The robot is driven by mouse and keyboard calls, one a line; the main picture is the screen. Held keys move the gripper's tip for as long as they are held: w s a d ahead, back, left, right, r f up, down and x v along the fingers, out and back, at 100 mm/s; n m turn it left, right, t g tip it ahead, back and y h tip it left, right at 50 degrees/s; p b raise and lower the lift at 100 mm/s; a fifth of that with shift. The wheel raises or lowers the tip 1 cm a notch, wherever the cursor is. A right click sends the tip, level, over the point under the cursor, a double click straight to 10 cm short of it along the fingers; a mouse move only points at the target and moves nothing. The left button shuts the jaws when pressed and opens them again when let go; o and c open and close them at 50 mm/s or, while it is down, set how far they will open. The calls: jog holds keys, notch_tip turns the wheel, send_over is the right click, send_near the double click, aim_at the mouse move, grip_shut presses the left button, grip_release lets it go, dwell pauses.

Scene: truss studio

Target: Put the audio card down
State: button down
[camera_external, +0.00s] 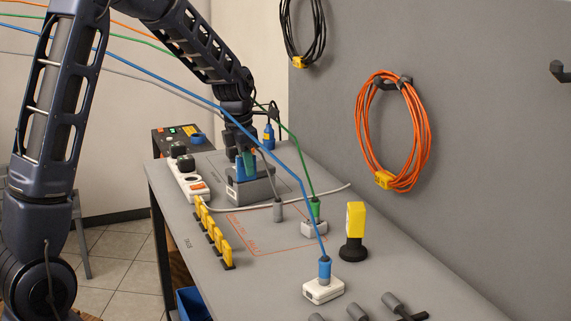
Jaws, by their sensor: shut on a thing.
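My gripper (243,150) points down over the back part of the grey bench, above a grey box (252,190). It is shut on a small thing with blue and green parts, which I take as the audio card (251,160). The fingers and the blue parts around it hide most of its shape. It is low over the box, and I cannot tell whether it touches it.
A white power strip (189,185) with black plugs lies left of the box. Yellow tags (213,234) line the bench's left edge. Cables hang across to a green plug (316,208), a grey plug (278,210) and a blue plug (324,268). A yellow-topped stand (355,225) is at right.

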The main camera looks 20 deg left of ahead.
notch_tip(320, 180, down, 15)
jog(key=shift+f, duration=0.1)
dwell(0.5)
jog(key=shift+f, duration=0.15)
jog(key=c, duration=1.4)
grip_release()
